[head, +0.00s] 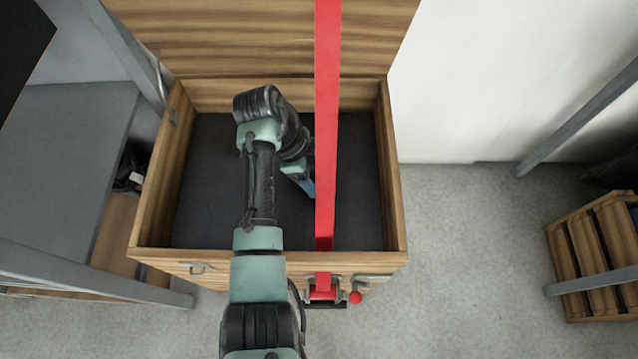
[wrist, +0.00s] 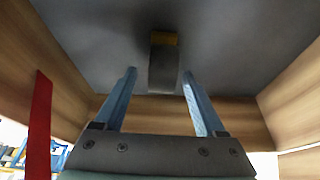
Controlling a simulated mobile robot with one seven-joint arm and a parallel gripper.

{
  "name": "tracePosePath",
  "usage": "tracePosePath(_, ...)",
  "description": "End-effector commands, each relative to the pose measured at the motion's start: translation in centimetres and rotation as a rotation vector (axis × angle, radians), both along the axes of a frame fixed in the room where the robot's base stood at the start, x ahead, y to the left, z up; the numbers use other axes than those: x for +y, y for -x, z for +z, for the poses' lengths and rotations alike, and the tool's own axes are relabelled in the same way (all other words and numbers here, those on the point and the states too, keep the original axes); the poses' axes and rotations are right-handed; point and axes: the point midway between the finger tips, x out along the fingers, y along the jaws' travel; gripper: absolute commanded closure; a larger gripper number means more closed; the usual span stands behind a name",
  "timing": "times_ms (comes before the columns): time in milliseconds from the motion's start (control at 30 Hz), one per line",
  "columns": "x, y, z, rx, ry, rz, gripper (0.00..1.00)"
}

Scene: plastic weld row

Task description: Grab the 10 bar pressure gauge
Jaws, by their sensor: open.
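In the wrist view, a small grey block-like object with a yellow-brown end (wrist: 163,64) lies on the dark floor of the wooden chest. I see no dial or marking on it, so I cannot tell whether it is the 10 bar pressure gauge. My gripper (wrist: 159,73) is open, its two blue fingers apart, with this object in line with the gap between them. Nothing is visibly held. In the head view, my gripper (head: 307,187) is inside the chest and mostly hidden by my arm and a red strap. The object does not show there.
The wooden chest (head: 154,190) has its lid (head: 220,45) raised. The red strap (head: 327,120) runs from the lid over the opening to a front clamp (head: 322,290). A grey table (head: 60,150) stands left, a slatted crate (head: 590,255) right. The floor between is clear.

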Motion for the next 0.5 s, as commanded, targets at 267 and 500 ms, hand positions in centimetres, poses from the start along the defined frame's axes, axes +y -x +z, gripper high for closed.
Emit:
tracePosePath(267, -1.1, 0.0, -2.6, -0.001, 0.000, 0.000, 0.28)
tracePosePath(500, -1.1, 0.0, -2.5, -0.001, 0.000, 0.000, 0.47)
